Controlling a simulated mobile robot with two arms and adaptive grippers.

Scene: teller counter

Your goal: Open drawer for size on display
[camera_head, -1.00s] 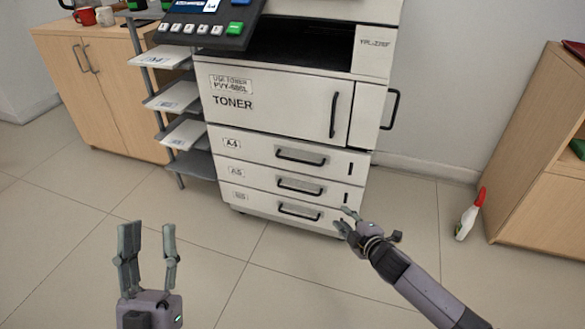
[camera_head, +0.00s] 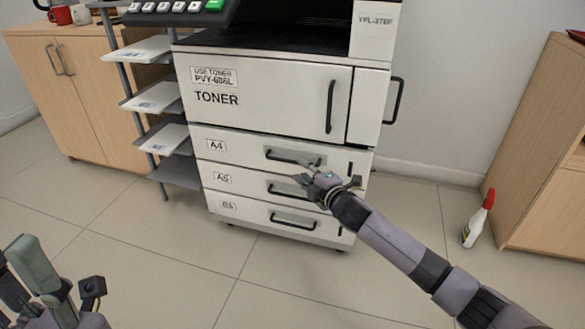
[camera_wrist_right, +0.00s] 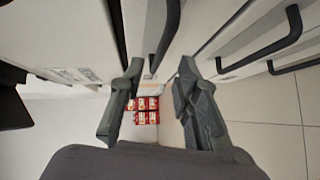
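The white printer (camera_head: 262,92) has three closed drawers marked A4 (camera_head: 232,149), A5 (camera_head: 245,183) and, less clearly, B5 or B6 (camera_head: 250,212). Each has a dark bar handle. My right gripper (camera_head: 303,171) is open in front of the A4 handle (camera_head: 283,156) and A5 handle (camera_head: 280,189), partly covering both. In the right wrist view its fingers (camera_wrist_right: 158,85) are apart with no handle between them; dark handles (camera_wrist_right: 268,45) show to the right. The display is out of view. My left gripper (camera_head: 25,280) is cut off at the lower left.
A grey rack (camera_head: 172,172) with paper trays stands left of the printer, beside a wooden cabinet (camera_head: 95,105). The tiled floor before the printer is clear.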

